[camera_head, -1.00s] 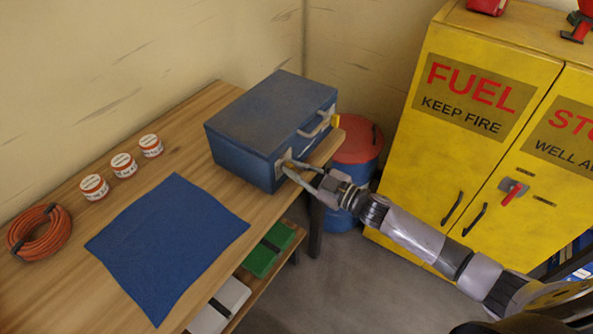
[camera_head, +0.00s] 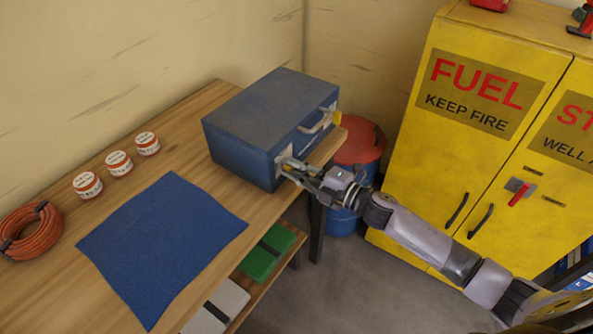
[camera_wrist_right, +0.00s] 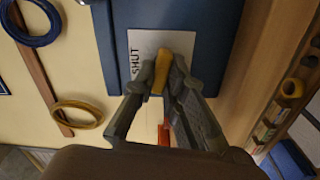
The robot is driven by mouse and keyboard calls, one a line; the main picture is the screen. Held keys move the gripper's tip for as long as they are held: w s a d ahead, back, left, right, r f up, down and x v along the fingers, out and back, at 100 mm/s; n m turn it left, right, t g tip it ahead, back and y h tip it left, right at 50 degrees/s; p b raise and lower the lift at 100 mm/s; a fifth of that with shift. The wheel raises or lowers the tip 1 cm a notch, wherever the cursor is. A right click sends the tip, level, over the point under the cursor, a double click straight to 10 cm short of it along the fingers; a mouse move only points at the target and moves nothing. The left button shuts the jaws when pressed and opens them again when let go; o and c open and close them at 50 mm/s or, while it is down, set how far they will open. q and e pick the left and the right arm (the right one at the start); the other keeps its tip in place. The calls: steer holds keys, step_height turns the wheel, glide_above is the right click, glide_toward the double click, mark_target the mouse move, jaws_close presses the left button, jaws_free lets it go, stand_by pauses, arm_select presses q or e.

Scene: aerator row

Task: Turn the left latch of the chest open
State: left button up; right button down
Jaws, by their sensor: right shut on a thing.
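The blue chest (camera_head: 262,115) stands lid down at the far end of the wooden bench. Its front, with a grey handle (camera_head: 318,122), faces right. The left latch (camera_wrist_right: 161,70) is a yellow tab on a pale plate (camera_wrist_right: 143,48) marked SHUT in the right wrist view. My right gripper (camera_wrist_right: 164,78) is shut on this latch, with a finger on each side of it. In the head view the right gripper (camera_head: 290,168) reaches the chest's near front corner and mostly hides the latch. The right latch (camera_head: 337,118) shows yellow beyond the handle. My left gripper is not in view.
A blue mat (camera_head: 165,245), several small tins (camera_head: 118,163) and an orange hose coil (camera_head: 30,230) lie on the bench (camera_head: 200,105). A red-lidded blue drum (camera_head: 362,145) stands behind my right arm. A yellow fuel cabinet (camera_head: 440,170) is at right.

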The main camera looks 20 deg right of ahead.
steer(key=shift+n+b, duration=0.4)
steer(key=shift+n, duration=0.8)
steer(key=c, duration=1.6)
jaws_free()
steer(key=shift+w+a, duration=0.1)
steer(key=shift+c, duration=0.2)
steer(key=v, duration=1.2)
steer(key=shift+f, duration=0.1)
